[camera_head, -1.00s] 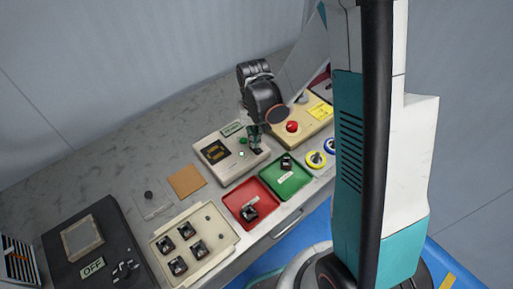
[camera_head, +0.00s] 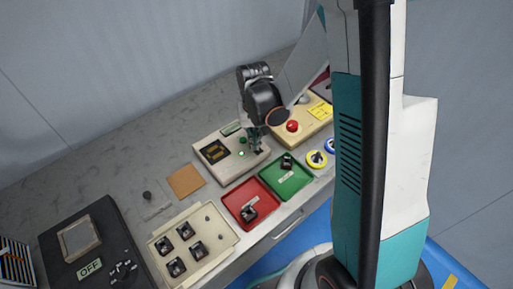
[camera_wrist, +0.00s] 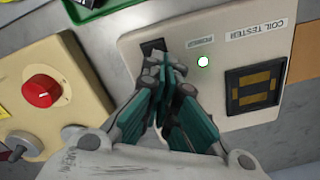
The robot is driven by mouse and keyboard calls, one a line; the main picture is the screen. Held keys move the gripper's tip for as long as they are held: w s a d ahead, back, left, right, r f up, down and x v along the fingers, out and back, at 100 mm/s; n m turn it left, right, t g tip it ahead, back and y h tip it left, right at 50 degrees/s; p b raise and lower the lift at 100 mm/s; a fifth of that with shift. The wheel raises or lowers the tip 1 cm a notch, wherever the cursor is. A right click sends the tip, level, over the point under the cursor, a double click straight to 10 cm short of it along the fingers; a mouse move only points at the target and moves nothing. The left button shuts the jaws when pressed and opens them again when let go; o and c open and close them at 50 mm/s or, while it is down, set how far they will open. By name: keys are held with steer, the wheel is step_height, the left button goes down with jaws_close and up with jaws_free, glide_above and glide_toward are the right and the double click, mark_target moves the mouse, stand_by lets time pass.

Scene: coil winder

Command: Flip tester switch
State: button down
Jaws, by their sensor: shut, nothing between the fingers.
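The coil tester (camera_head: 212,137) is a cream box on the bench in the head view, with a dark display window. In the wrist view, the tester (camera_wrist: 228,105) carries labels reading COIL TESTER and POWER. Its black switch (camera_wrist: 152,46) shows just beyond my fingertips, partly covered by them. A small lamp (camera_wrist: 203,62) beside the switch looks bright white with a green rim, and the lamp (camera_head: 241,154) glows green in the head view. My gripper (camera_wrist: 163,68) is shut and empty, its fingertips at the switch; touch cannot be told. The gripper (camera_head: 256,149) also shows in the head view.
A cream box with a red knob (camera_wrist: 41,91) stands close beside the tester. Green (camera_head: 286,190) and red (camera_head: 238,199) trays lie in front of it, each with a dark part. A cream tray (camera_head: 210,251) and a black box marked OFF (camera_head: 113,266) are further left.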

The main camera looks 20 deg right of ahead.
steer(key=shift+f, duration=0.3)
steer(key=shift+r, duration=0.2)
steer(key=shift+r+p, duration=2.1)
steer(key=shift+r, duration=1.3)
steer(key=shift+r, duration=0.15)
steer(key=s+r+n+t+b, duration=0.2)
steer(key=s+r+t, duration=0.5)
steer(key=s+r, duration=0.8)
steer(key=shift+r+b, duration=0.45)
steer(key=shift+r, duration=0.5)
